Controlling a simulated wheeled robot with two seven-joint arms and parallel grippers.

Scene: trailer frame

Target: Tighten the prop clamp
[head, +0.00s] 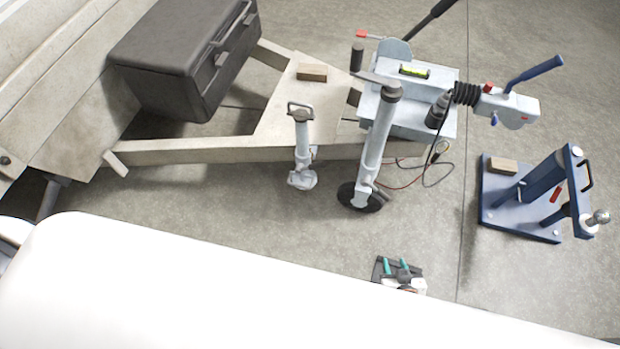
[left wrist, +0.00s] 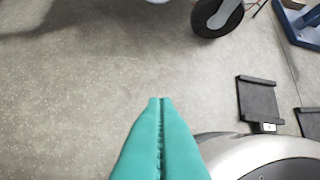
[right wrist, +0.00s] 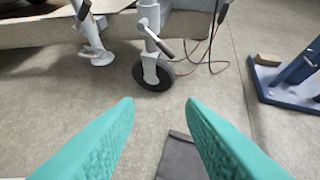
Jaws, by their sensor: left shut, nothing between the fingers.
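The prop stand (head: 302,150), a pale tube with a loop handle on top and a foot plate near the floor, stands beside the trailer frame. Its lower part shows in the right wrist view (right wrist: 97,55), with a dark lever near it. Its clamp is too small to judge tight or loose. The jockey wheel post (head: 376,145) stands right of it; its wheel (right wrist: 154,72) is near the floor. My right gripper (head: 396,267) is open and empty, in front of both; its fingers (right wrist: 159,102) point toward them. My left gripper (left wrist: 160,100) is shut and empty above bare floor.
The trailer drawbar (head: 220,150) carries a dark box (head: 185,55) and a wood block (head: 312,72). A blue hitch stand (head: 520,220) is at right. Cables hang by the coupling (head: 505,105). Dark flat plates (left wrist: 258,100) lie low. Floor in front is mostly clear.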

